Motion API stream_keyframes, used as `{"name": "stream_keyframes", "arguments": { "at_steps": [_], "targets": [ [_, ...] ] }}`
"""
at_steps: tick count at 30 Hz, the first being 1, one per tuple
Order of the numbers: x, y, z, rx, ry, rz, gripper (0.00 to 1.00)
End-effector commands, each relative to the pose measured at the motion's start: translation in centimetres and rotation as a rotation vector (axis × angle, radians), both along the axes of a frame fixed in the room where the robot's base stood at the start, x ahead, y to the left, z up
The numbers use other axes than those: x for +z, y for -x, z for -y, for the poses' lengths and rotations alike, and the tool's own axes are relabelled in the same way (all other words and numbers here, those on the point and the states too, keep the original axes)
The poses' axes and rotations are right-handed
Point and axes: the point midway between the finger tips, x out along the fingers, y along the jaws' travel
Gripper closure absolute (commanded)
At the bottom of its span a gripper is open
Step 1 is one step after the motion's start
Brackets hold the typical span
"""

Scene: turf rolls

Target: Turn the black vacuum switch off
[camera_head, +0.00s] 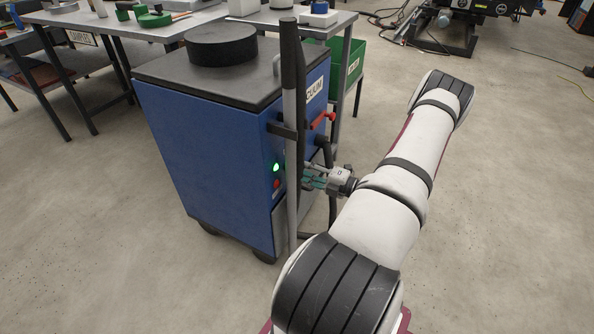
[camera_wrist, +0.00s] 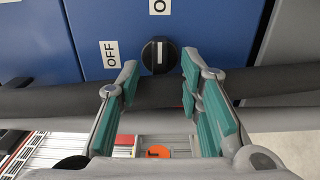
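The black switch (camera_wrist: 160,55) is a round knob with a white line that stands upright in the wrist view. It sits on the blue vacuum cabinet (camera_head: 205,150). In the head view my gripper (camera_head: 308,180) is at the cabinet's right side; the knob cannot be made out there.
A grey pole (camera_head: 291,130) stands close in front of the cabinet and gripper. A dark hose (camera_wrist: 50,98) crosses behind the fingers. The cabinet has a lit green lamp (camera_head: 276,168) and a red handle (camera_head: 322,120).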

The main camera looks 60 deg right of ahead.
Motion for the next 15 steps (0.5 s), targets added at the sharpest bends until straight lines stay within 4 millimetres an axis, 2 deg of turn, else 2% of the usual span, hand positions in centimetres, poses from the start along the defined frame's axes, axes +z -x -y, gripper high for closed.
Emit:
{"name": "stream_keyframes", "arguments": {
  "at_steps": [6,15],
  "targets": [
    [0.0,-2.3,-0.2,0.000,0.000,0.000,0.67],
    [0.0,-2.7,-0.2,-0.001,0.000,-0.001,0.67]
  ]
}}
